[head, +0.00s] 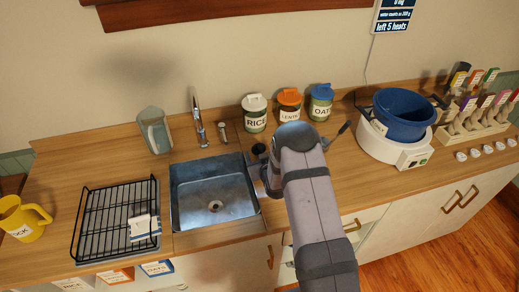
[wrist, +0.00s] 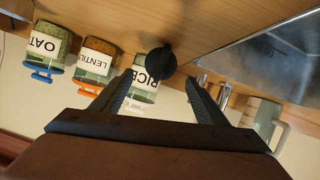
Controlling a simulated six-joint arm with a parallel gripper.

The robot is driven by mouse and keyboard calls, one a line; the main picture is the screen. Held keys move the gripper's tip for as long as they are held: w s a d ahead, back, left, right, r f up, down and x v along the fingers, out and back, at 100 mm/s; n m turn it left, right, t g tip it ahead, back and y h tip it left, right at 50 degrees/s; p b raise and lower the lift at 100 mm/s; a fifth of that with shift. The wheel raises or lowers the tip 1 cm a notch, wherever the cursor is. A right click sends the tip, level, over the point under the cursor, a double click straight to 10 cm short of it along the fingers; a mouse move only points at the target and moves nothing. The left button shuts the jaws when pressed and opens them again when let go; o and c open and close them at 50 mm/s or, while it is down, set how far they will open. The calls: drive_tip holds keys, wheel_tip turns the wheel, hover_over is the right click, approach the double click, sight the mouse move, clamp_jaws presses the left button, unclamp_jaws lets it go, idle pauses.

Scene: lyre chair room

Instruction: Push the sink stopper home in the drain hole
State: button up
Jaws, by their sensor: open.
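The sink (head: 190,190) is a steel basin let into the counter, with its dark round drain hole (head: 215,206) in the floor. A small dark round thing, which looks like the stopper (head: 259,150), stands on the counter just right of the sink. In the wrist view the stopper (wrist: 158,62) shows just beyond and between my fingertips. My gripper (wrist: 159,80) is open and empty, its fingers on either side of the line to the stopper. In the head view my gripper (head: 268,177) is beside the sink's right edge, partly hidden by my arm.
A faucet (head: 198,122) stands behind the sink, with a glass pitcher (head: 154,131) to its left. The rice (head: 255,114), lentil (head: 289,104) and oat (head: 321,102) jars stand behind my arm. A black dish rack (head: 100,215) is left of the sink.

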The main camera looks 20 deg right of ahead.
sight(259, 149)
drive_tip(key=shift+p+x, duration=0.55)
drive_tip(key=shift+x, duration=0.95)
drive_tip(key=c, duration=1.1)
